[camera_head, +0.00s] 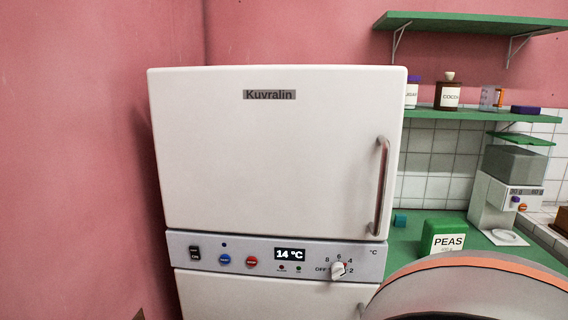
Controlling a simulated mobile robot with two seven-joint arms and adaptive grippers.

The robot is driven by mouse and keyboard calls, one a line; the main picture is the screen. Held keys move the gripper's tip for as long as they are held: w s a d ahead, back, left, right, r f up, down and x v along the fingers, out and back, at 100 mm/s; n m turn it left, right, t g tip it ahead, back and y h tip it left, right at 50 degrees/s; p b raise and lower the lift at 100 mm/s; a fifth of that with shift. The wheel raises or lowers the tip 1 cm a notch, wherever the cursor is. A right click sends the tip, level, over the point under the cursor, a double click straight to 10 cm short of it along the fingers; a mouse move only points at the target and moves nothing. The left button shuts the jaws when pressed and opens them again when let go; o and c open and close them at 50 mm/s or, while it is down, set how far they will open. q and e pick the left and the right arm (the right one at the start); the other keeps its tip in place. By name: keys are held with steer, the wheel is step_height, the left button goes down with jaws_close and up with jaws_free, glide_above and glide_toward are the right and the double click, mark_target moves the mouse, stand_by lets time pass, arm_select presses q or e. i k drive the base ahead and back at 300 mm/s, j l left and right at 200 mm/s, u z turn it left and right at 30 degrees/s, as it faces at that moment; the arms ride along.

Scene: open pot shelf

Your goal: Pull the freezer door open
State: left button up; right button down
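A white fridge-freezer (270,200) labelled "Kuvralin" stands in the middle of the view. Its large upper door (265,150) looks shut. A vertical metal handle (381,185) is on the right side of that door. Below it, a grey control panel (265,262) has buttons, a dial and a display reading 14 °C. Under the panel, the top of a lower door (270,298) shows and also looks shut; the rest is cut off by the picture's edge. Neither of my grippers is in view.
A large rounded grey shape with an orange edge (475,290) fills the lower right; I cannot tell what it is. Behind are a green counter (405,233) with a green PEAS box (442,237) and coffee machine (507,190). Green shelves (470,114) hang right. A pink wall (80,160) is left.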

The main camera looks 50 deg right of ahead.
mark_target(292, 150)
steer(key=z, duration=1.45)
